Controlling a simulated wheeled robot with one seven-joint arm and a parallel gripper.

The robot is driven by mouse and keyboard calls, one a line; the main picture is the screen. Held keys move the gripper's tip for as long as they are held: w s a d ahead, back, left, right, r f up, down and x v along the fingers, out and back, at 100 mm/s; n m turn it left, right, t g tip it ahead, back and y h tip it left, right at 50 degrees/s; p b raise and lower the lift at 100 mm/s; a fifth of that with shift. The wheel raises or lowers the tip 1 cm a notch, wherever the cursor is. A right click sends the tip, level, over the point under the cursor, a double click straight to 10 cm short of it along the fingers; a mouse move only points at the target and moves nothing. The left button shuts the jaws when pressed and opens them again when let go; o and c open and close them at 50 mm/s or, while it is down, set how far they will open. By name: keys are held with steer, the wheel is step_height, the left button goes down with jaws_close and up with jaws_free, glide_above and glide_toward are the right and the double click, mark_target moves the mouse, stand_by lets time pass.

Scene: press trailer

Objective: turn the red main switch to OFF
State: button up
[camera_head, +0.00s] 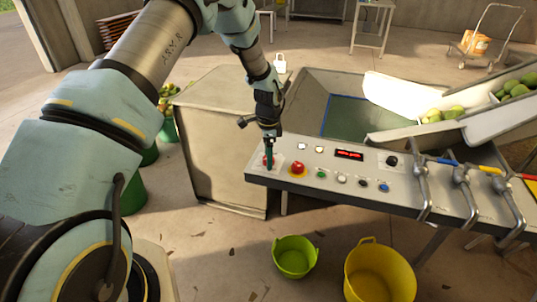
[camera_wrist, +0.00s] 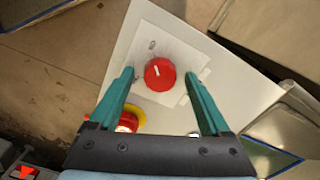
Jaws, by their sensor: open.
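The red main switch (camera_wrist: 160,74) is a round red knob with a white mark, on a pale square plate at the corner of the control panel. In the head view the switch (camera_head: 266,161) is partly hidden by my gripper (camera_head: 269,158). In the wrist view my gripper (camera_wrist: 162,88) is open, with one green finger on each side of the knob. A gap shows between each finger and the knob. I cannot tell how deep the fingertips reach. The white mark on the knob is slightly tilted from upright in the wrist view. The OFF lettering is not readable.
A red emergency button on a yellow ring (camera_head: 297,169) sits close beside the switch. Several small buttons, a black knob (camera_head: 391,160) and a red display (camera_head: 349,155) share the panel (camera_head: 330,180). Lever valves (camera_head: 465,185) stand at right. Green (camera_head: 295,257) and yellow (camera_head: 380,275) tubs stand below.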

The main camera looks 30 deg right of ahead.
steer(key=shift+c, duration=0.3)
jaws_close()
stand_by(0.3)
steer(key=shift+n+b, duration=0.3)
steer(key=shift+n, duration=0.1)
steer(key=n+b, duration=0.2)
steer(key=n, duration=0.1)
steer(key=shift+f+n, duration=0.1)
steer(key=shift+n, duration=0.2)
steer(key=n+b, duration=0.2)
steer(key=n, duration=0.2)
steer(key=shift+n, duration=0.3)
steer(key=n+b, duration=0.1)
steer(key=n, duration=0.3)
steer(key=shift+n+b, duration=0.3)
steer(key=shift+b, duration=0.05)
steer(key=shift+n+b, duration=0.3)
steer(key=shift+n, duration=1.9)
